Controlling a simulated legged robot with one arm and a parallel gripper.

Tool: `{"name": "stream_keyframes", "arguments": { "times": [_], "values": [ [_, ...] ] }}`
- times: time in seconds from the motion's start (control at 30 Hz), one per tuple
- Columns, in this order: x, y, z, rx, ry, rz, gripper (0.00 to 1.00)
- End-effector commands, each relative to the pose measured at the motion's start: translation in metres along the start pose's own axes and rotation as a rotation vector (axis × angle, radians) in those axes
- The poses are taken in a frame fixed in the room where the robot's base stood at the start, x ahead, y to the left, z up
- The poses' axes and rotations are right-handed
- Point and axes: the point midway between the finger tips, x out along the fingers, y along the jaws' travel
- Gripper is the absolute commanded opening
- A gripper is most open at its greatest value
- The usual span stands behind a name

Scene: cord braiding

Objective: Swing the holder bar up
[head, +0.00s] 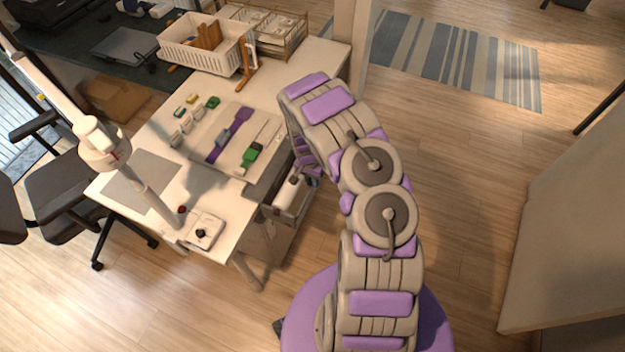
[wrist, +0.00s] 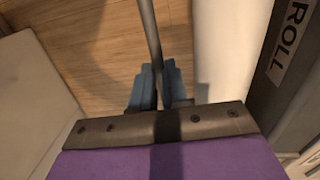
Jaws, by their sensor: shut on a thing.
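The holder bar (wrist: 149,32) is a thin grey rod that runs from the top of the wrist view down between my fingers. My gripper (wrist: 158,84) has blue fingertips, one on each side of the bar, and is shut on it. A thick white roll (wrist: 213,50) lies just right of the bar, beside a dark panel lettered "ROLL" (wrist: 292,38). In the head view my gripper (head: 311,180) is low at the right side of the table, near the white roll (head: 291,191). The bar cannot be made out clearly there.
The white table (head: 160,135) carries a board (head: 262,132) with purple and green pieces, a white basket (head: 190,52) and a small box with a black knob (head: 203,231). A white post lamp (head: 100,148) stands at left. Open wooden floor lies right of my arm.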

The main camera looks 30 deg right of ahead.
Motion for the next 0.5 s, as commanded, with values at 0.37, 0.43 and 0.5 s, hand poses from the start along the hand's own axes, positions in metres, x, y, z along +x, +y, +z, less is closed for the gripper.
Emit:
{"name": "stream_keyframes", "arguments": {
  "times": [0.37, 0.43, 0.5],
  "values": [
    [0.0020, -0.0024, -0.0009, -0.002, 0.002, 0.008, 0.00],
    [0.0033, -0.0043, -0.0014, -0.004, 0.003, 0.019, 0.00],
    [0.0045, -0.0055, -0.0011, -0.006, 0.001, 0.037, 0.00]
  ]
}}
